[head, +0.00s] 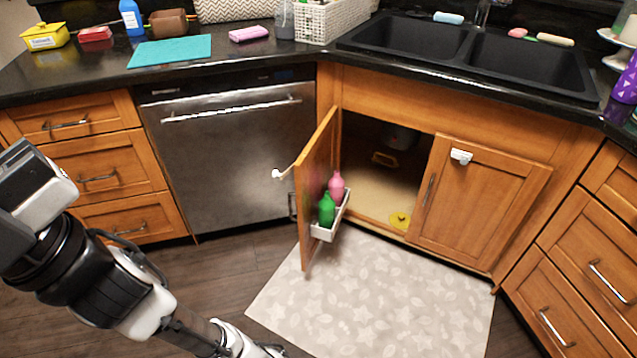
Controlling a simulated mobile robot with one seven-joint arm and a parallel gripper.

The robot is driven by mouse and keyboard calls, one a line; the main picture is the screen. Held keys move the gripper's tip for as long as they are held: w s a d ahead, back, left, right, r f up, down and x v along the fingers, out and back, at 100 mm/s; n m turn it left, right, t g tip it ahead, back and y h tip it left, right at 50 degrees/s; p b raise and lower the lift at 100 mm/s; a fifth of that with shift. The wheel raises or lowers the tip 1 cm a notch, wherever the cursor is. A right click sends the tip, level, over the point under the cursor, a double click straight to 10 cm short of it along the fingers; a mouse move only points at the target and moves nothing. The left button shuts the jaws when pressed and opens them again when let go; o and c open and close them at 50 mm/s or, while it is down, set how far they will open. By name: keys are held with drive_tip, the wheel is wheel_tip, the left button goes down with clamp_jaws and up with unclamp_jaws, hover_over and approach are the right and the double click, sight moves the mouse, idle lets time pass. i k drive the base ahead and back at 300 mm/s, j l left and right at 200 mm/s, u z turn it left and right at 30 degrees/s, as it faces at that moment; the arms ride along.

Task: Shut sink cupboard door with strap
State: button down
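The left sink cupboard door (316,180) stands wide open, swung out toward me with its inner face to the right. A white strap piece (279,174) sticks out to the left from its outer side, its end hanging free. The right cupboard door (482,195) is shut and carries a white catch (461,156) near its top. The strap and catch are apart. My arm comes in from the left and runs down to the bottom edge. What looks like my gripper (250,346) is cut off there, low and left of the open door, not touching it. Its fingers cannot be made out.
A door rack (330,226) holds a green bottle (327,210) and a pink bottle (337,186). A yellow item (400,220) lies at the cupboard's front edge. A pale mat (375,300) covers the floor in front. A dishwasher (228,150) stands left of the door.

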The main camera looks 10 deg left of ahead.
sight(316, 165)
drive_tip(key=i+j+z, duration=0.15)
drive_tip(key=j+z, duration=0.2)
drive_tip(key=j, duration=1)
drive_tip(key=j+z, duration=0.4)
drive_tip(key=j, duration=0.9)
